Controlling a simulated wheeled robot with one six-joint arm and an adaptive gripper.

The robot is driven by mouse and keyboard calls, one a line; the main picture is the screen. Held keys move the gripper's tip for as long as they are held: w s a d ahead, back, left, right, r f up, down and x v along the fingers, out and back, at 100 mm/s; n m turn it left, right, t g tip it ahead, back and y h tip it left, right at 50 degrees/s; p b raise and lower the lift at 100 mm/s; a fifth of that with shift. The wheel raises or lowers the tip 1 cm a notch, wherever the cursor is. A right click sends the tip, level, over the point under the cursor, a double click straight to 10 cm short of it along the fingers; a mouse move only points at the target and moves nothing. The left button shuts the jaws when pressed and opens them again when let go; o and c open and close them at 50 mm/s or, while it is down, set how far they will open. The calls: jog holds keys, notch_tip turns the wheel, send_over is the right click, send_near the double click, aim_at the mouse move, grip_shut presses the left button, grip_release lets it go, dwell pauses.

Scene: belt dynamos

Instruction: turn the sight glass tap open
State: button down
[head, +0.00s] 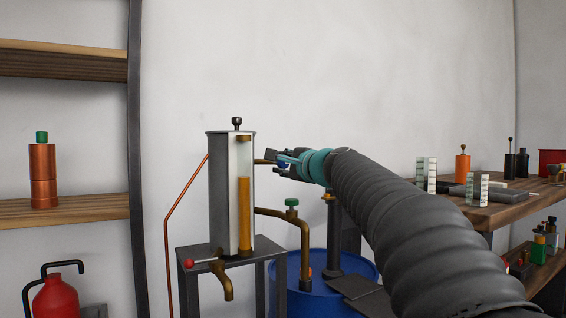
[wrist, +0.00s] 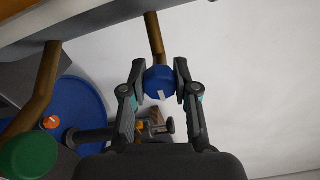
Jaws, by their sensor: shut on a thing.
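A blue faceted knob (wrist: 160,84) with a white mark sits at the stem's end, seemingly the sight glass tap. My gripper (head: 282,160) is shut on this knob, one finger on each side, in the wrist view (wrist: 161,78). In the head view my fingers mostly hide the knob.
Below, a green-topped valve (head: 291,203) sits on a bent brass pipe, and a brass spout (head: 224,280) has a red-tipped lever (head: 189,263). A blue drum (head: 312,300) stands under my arm. A wooden bench (head: 490,213) with several items is at right, shelves (head: 70,208) at left.

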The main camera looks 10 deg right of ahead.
dwell(0.4)
jog(key=c, duration=0.9)
grip_release()
jog(key=shift+o, duration=0.2)
jog(key=v, duration=1.2)
jog(key=shift+a, duration=0.1)
jog(key=s+a+f+n+g+p, duration=0.2)
jog(key=s+a+f+n+g, duration=0.35)
jog(key=f, duration=0.55)
jog(key=s+d+f+n+g+h+p, duration=0.1)
jog(key=s+f+n, duration=0.4)
jog(key=s+f, duration=0.7)
jog(key=s+d+f+n+g+h+p, duration=0.1)
jog(key=s+f+n+g+h, duration=0.3)
jog(key=s+f, duration=0.8)
jog(key=shift+n+g+h+p, duration=0.3)
jog(key=shift+n+g+p, duration=0.3)
jog(key=shift+n, duration=0.65)
